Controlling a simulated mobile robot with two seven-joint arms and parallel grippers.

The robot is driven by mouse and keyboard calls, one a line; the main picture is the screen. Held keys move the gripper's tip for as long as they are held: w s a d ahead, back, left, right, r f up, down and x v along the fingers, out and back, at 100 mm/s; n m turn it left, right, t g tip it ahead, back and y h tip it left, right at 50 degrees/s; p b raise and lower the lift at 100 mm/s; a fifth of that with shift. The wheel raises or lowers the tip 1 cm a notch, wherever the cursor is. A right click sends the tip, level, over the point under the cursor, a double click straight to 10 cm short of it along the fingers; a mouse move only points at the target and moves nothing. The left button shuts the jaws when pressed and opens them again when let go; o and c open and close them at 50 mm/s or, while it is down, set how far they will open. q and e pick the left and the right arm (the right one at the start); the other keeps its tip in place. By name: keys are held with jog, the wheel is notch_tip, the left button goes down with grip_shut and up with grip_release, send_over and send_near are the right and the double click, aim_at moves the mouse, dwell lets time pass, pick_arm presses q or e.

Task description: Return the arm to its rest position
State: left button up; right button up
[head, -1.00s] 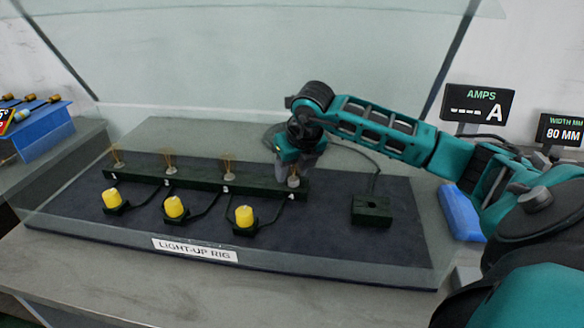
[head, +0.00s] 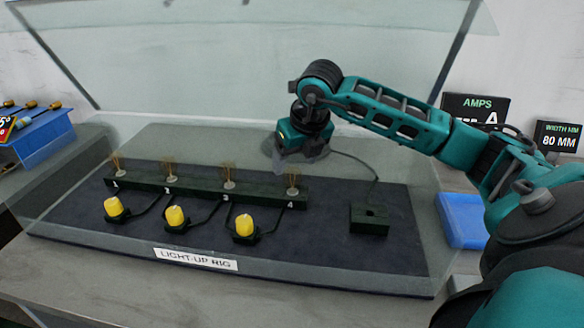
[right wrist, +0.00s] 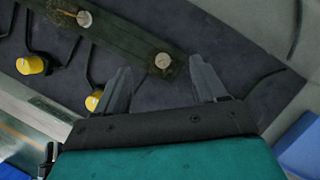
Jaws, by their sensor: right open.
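My right gripper (head: 291,160) hangs over the back of the light-up rig (head: 325,262), above and behind the socket by the number 4 (head: 292,190). It also shows in the right wrist view (right wrist: 163,78), with its two fingers apart and nothing between them. That socket, with thin wires standing up from it, lies just beyond the fingers in the wrist view (right wrist: 162,61). My right arm reaches in from the right of the head view. My left gripper is not in view.
The dark bar (head: 205,187) carries several wired sockets, with yellow lamps (head: 175,216) in front. A small black block (head: 369,218) sits at right. A clear raised cover (head: 250,60) stands behind. A blue tray (head: 460,220) and the AMPS display (head: 474,108) are at right.

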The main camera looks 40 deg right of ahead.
jog(key=shift+v, duration=1.15)
